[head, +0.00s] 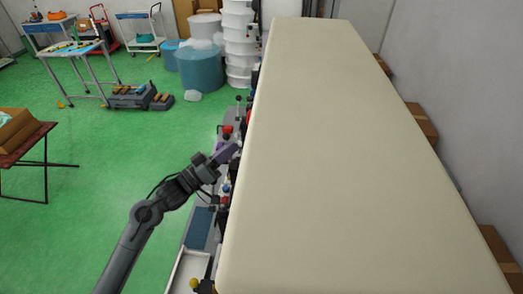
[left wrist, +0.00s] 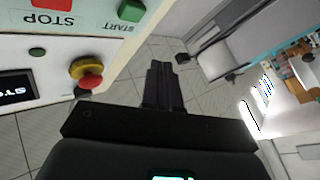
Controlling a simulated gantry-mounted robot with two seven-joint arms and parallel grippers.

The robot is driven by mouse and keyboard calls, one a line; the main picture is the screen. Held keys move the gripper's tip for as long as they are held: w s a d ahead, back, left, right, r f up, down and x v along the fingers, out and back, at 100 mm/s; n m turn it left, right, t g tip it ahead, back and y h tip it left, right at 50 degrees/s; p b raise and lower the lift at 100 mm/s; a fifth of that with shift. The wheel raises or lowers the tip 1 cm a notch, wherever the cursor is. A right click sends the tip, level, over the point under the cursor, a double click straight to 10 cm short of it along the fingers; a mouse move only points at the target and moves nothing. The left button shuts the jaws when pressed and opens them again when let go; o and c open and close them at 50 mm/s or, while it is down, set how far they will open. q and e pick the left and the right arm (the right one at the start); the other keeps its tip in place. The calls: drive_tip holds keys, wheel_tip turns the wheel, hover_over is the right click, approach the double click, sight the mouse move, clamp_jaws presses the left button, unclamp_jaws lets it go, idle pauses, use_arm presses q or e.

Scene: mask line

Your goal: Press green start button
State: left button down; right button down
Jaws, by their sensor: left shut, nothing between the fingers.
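In the head view my left gripper (head: 234,148) is beside the long cream machine cover (head: 320,150); the green button cannot be made out there. My right gripper is not in view.
A red and yellow mushroom knob (left wrist: 88,74) sticks out from the panel, left of my fingers. A dark display (left wrist: 16,91) is at the left edge. In the head view, white tubs (head: 239,40) stand behind; green floor (head: 110,160) is open to the left.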

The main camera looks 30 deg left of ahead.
use_arm(q)
drive_tip(key=d, duration=0.1)
drive_tip(key=w+d, duration=0.2)
drive_tip(key=d, duration=0.1)
drive_tip(key=shift+w, duration=0.1)
drive_tip(key=shift+d, duration=0.1)
idle(0.4)
idle(0.8)
idle(0.7)
drive_tip(key=shift+d, duration=0.1)
drive_tip(key=shift+w+d+p, duration=0.2)
drive_tip(key=shift+d+p, duration=0.05)
drive_tip(key=shift+p, duration=0.1)
idle(0.5)
